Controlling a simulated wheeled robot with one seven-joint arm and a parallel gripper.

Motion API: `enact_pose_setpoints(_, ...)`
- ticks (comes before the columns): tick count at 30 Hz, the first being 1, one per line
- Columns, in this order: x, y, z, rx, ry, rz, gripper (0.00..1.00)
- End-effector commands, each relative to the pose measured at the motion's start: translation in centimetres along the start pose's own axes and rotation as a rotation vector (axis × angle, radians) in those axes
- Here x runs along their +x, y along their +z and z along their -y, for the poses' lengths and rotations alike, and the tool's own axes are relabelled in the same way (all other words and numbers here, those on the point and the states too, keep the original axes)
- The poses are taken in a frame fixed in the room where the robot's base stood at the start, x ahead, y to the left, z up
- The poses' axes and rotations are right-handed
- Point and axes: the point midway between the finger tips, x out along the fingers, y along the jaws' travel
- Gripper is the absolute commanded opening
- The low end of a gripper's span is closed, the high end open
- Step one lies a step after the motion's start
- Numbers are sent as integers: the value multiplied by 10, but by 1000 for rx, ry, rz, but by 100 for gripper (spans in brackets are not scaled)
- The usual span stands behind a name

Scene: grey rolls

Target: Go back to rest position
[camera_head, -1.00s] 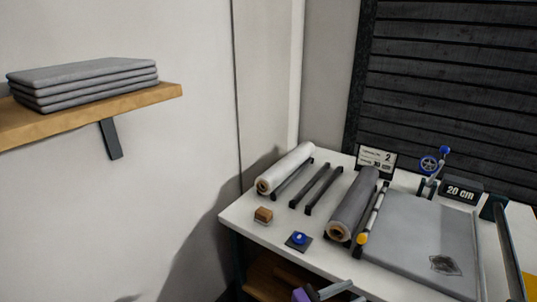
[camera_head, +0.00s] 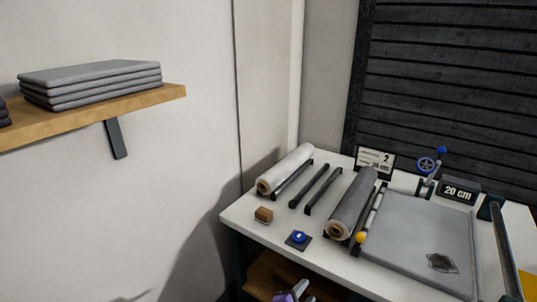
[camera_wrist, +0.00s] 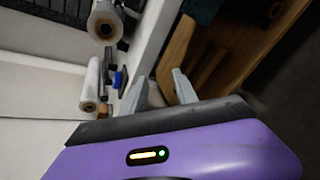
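My gripper (camera_wrist: 160,90) fills the lower part of the wrist view, with a purple body and two grey fingers. The fingers are apart with nothing between them. In the head view only a small part of my gripper (camera_head: 296,292) shows at the bottom edge, below the table's front edge. A grey roll (camera_head: 353,203) and a white roll (camera_head: 286,169) lie on the white table (camera_head: 330,262). Both rolls are apart from my gripper.
A grey sheet (camera_head: 415,235) lies flat at the table's right. A blue button (camera_head: 299,238) and a wooden block (camera_head: 264,215) sit near the front edge. A wooden shelf (camera_head: 150,99) with folded grey cloths (camera_head: 92,84) is on the left wall. A wooden lower shelf (camera_head: 262,275) is under the table.

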Motion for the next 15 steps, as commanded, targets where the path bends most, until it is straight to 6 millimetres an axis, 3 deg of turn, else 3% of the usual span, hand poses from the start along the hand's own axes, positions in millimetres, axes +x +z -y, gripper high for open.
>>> enact_pose_setpoints(3, -23, -27, 31, 252, 14, -206, 35)
enact_pose_setpoints(7, -58, -39, 57, 546, 11, -401, 35)
enact_pose_setpoints(11, -98, -30, 75, 825, -3, -553, 35)
enact_pose_setpoints(15, -142, -4, 90, 1106, -19, -673, 35)
